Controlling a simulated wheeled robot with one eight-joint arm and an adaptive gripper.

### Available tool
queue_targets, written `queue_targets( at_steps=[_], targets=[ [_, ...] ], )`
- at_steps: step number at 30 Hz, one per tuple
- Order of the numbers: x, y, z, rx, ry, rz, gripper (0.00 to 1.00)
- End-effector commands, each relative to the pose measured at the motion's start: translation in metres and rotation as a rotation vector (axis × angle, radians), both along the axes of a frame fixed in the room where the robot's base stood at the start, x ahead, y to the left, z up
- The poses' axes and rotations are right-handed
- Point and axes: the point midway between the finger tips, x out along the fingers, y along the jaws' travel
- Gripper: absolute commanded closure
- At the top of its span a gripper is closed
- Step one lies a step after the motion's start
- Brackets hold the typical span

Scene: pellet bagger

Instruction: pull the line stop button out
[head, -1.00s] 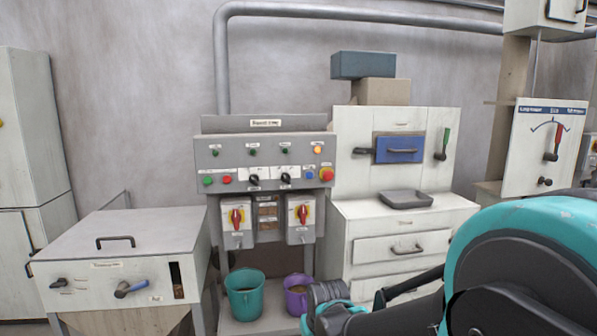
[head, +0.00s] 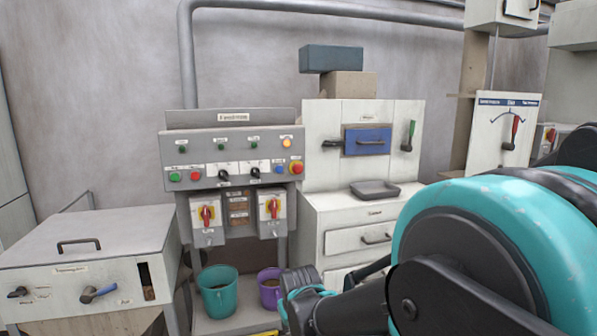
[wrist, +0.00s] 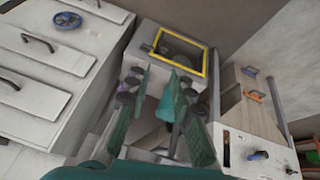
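A grey control panel (head: 230,148) stands against the wall in the head view. A smaller, flatter red button (head: 195,175) is at the panel's left. I cannot tell whether the mushroom button is pushed in. My gripper (wrist: 165,92) shows in the wrist view with its fingers apart and nothing between them in its grip. It is away from the panel, low and facing the floor area.
Two red rotary switches (head: 206,213) (head: 272,207) hang below the panel. A teal bucket (head: 218,292) and a purple bucket (head: 270,288) stand under it. A white drawer cabinet (head: 350,235) stands right, a hopper box (head: 90,255) left. My arm covers the lower right.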

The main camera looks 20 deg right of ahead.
Motion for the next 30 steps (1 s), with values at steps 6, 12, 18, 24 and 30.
queue_targets(
  at_steps=[6, 12, 18, 24, 30],
  targets=[
    [0.098, -0.110, 0.102, -0.654, -0.222, 0.310, 0.47],
    [0.164, -0.169, 0.225, -1.431, -0.200, 0.715, 0.42],
    [0.208, -0.170, 0.304, -2.145, 0.026, 1.175, 0.42],
    [0.226, -0.156, 0.318, -2.560, 0.236, 1.531, 0.42],
    [0.232, -0.150, 0.316, 2.651, -0.297, -1.632, 0.42]
  ],
)
